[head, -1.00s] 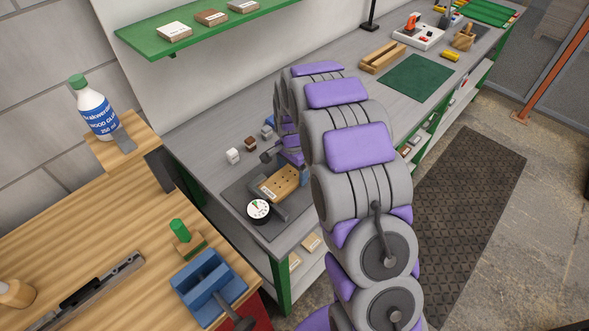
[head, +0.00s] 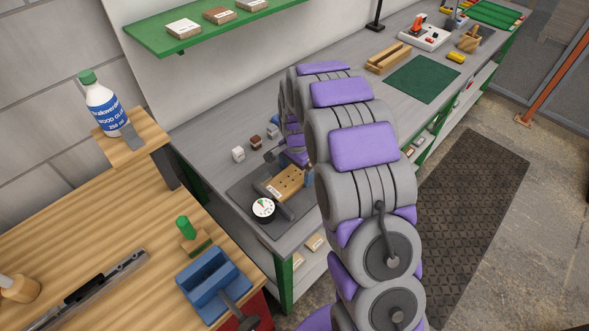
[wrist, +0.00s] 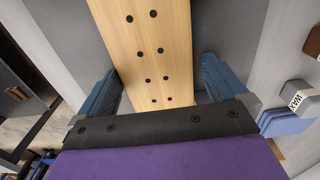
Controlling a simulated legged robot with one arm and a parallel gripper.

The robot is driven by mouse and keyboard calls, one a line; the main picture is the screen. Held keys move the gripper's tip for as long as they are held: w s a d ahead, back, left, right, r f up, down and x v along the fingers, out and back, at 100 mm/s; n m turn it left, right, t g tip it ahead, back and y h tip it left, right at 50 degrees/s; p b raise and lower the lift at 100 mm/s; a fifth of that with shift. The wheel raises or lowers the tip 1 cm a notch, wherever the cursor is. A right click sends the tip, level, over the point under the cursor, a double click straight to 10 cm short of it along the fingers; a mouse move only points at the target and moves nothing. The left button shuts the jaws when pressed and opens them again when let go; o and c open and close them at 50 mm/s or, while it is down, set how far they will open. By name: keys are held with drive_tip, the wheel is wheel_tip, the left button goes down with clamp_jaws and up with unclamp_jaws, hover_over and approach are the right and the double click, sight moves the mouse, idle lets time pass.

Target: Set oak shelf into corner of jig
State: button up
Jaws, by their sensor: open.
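The pale oak board (head: 290,181), with rows of dark holes and a white label, lies on the dark grey plate (head: 240,191) on the grey bench. Dark bars lie beside the board; I cannot tell which form the jig's corner. My gripper (head: 296,166) is low over the far part of the board, partly hidden by my arm. In the wrist view my gripper (wrist: 158,85) is open, with blue fingers on either side of the board (wrist: 150,45). A narrow gap shows at the right finger; contact at the left is unclear.
A round dial (head: 263,209) stands at the board's near end. Small blocks (head: 255,142) sit behind the plate. A green mat (head: 416,79) lies farther along.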

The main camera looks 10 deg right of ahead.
drive_tip(key=shift+d+r, duration=0.15)
drive_tip(key=shift+r, duration=0.05)
wheel_tip(320, 180, up, 17)
drive_tip(key=p, duration=0.3)
drive_tip(key=shift+a, duration=0.3)
